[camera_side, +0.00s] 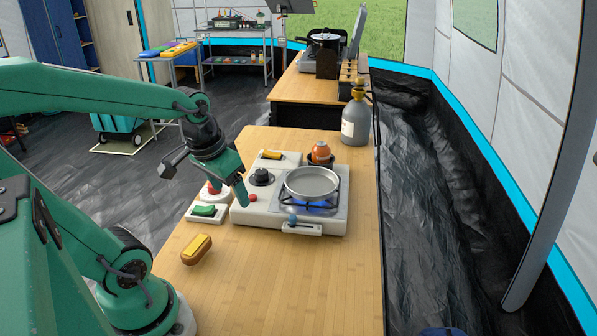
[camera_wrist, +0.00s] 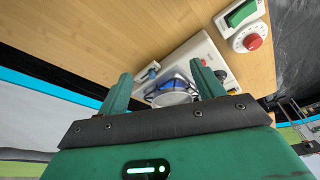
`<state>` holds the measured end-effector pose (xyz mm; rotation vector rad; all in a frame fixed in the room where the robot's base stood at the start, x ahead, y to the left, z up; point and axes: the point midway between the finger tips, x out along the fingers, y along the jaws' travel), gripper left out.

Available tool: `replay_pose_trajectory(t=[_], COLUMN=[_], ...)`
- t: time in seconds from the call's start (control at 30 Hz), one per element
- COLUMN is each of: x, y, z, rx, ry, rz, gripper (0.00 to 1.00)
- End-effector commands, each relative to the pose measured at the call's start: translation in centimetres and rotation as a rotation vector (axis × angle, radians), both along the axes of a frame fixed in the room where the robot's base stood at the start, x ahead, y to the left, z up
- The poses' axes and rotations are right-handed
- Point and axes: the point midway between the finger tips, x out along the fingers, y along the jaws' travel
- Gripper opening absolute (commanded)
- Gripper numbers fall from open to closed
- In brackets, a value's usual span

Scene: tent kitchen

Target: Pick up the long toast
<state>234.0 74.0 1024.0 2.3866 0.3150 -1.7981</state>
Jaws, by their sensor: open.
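A long toast-like piece (camera_side: 197,250), golden yellow on top with a brown side, lies on the bare wooden table in front of the stove's left end in the side view. I cannot make it out in the wrist view. My gripper (camera_side: 240,188) is up over the left part of the stove, behind and to the right of the toast and apart from it. In the wrist view my gripper (camera_wrist: 163,85) has its two green fingers spread, with nothing between them.
The white stove (camera_side: 268,221) carries a grey pan (camera_side: 312,182) over a blue flame. A switch box with a green rocker (camera_side: 204,211) and red knob stands left of it. A gas bottle (camera_side: 356,125) stands behind. The table's front is clear.

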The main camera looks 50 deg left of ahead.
Motion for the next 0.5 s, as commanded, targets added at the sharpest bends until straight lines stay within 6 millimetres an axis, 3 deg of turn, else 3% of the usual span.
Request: replay_pose_trajectory(t=[0.3, 0.5], x=[-2.2, -3.9], y=[6.2, 8.5], z=[-5.3, -7.6], rx=[-0.069, -0.113], ry=[0.169, 0.233], rz=[0.214, 0.302], gripper=[0.67, 0.67])
